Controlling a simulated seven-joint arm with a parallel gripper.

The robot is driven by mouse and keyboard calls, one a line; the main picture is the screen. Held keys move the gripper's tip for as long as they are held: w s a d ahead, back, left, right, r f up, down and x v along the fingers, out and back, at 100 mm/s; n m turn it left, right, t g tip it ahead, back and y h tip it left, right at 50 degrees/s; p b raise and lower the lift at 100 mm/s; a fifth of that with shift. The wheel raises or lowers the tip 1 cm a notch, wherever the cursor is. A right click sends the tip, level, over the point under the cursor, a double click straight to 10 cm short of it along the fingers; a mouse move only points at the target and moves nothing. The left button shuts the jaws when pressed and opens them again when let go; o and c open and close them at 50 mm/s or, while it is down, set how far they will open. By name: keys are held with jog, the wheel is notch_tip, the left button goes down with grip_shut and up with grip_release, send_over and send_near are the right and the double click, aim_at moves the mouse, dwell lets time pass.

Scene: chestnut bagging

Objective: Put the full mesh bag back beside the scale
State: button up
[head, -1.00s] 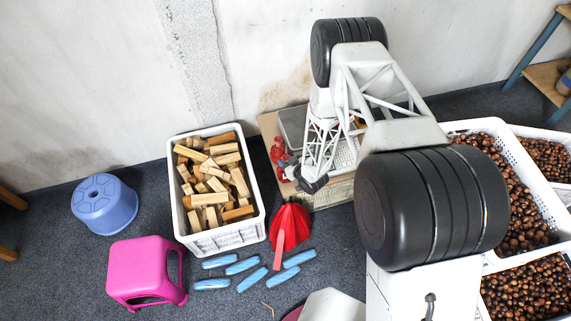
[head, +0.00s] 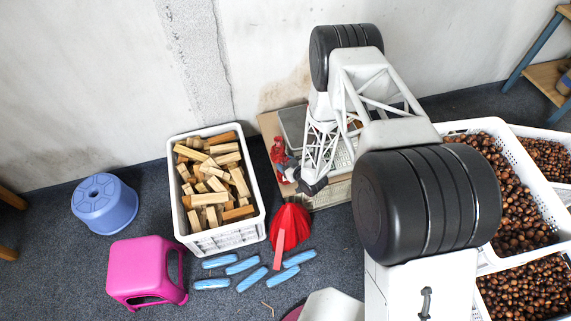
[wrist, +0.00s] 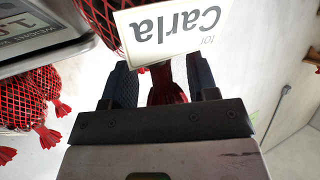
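In the wrist view my gripper (wrist: 163,72) has its two dark fingers apart. The red neck (wrist: 166,88) of a mesh bag (wrist: 97,18) lies between them, with narrow pale gaps beside it near the fingertips. A white tag (wrist: 170,28) reading "for Carla" covers much of this bag. The scale (wrist: 40,32) is beside it at the upper left. Other red mesh bags (wrist: 22,98) lie at the left. In the head view the scale (head: 292,122) is partly behind my arm and red bags (head: 281,158) show next to it. My fingers are not clear there.
A white crate of wooden blocks (head: 257,215) stands left of the scale. A red pleated object (head: 290,222) and several blue bundles (head: 243,265) lie in front. Chestnut crates (head: 490,262) fill the right. A pink stool (head: 140,262) and a blue stool (head: 103,200) stand at the left.

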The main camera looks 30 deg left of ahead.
jog(key=shift+r, duration=0.2)
jog(key=v, duration=1.2)
jog(key=shift+f, duration=0.1)
dwell(0.9)
